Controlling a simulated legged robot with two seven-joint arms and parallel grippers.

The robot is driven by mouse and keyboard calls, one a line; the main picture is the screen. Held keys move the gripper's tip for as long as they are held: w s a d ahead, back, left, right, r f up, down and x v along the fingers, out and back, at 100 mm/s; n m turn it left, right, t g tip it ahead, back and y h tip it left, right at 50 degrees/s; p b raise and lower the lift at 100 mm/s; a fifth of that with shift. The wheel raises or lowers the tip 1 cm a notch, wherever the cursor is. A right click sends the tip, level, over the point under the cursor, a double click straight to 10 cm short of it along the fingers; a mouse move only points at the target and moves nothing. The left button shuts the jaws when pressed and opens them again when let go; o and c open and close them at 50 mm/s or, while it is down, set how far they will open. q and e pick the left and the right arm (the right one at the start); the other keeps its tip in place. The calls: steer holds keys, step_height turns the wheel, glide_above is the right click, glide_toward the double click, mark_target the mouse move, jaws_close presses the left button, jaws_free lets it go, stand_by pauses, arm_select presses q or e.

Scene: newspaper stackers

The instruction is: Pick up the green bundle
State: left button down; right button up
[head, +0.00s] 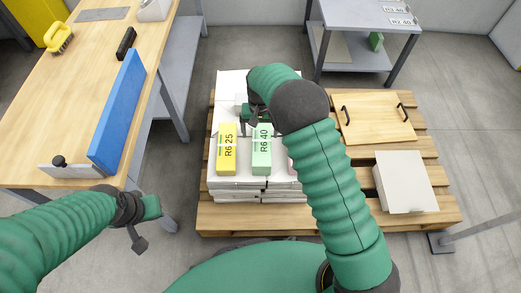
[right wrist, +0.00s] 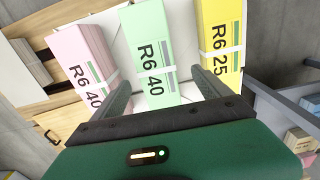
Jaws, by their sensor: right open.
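The green bundle (head: 262,152), pale green with a white band and the print "R6 40", lies on a white stack (head: 222,183) on the pallet. It also shows in the right wrist view (right wrist: 148,52), between a pink bundle (right wrist: 82,50) and a yellow bundle (head: 227,150). My right gripper (head: 258,118) is above the stack at the far end of the green bundle. In the right wrist view its two fingers (right wrist: 163,92) are apart, with the green bundle's end between them. My left gripper (head: 138,225) hangs empty near the workbench's front corner; its fingers look apart.
The wooden pallet (head: 225,217) also bears a board with two handles (head: 372,118) and a white block (head: 405,182). The wooden workbench (head: 75,100) at left holds a blue panel (head: 118,112). A grey shelf table (head: 360,14) stands behind. My right arm covers part of the stack.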

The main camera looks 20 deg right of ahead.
mark_target(261, 140)
steer(key=shift+d+f+b, duration=0.2)
steer(key=shift+f+b, duration=0.1)
steer(key=shift+f, duration=0.7)
steer(key=f+b, duration=0.2)
steer(key=f, duration=0.1)
steer(key=f+b, duration=0.1)
steer(key=shift+s+d+f, duration=0.15)
steer(key=shift+s+f, duration=0.05)
steer(key=shift+s, duration=0.05)
steer(key=shift+f, duration=0.25)
steer(key=shift+r, duration=0.2)
steer(key=shift+w, duration=0.1)
jaws_close()
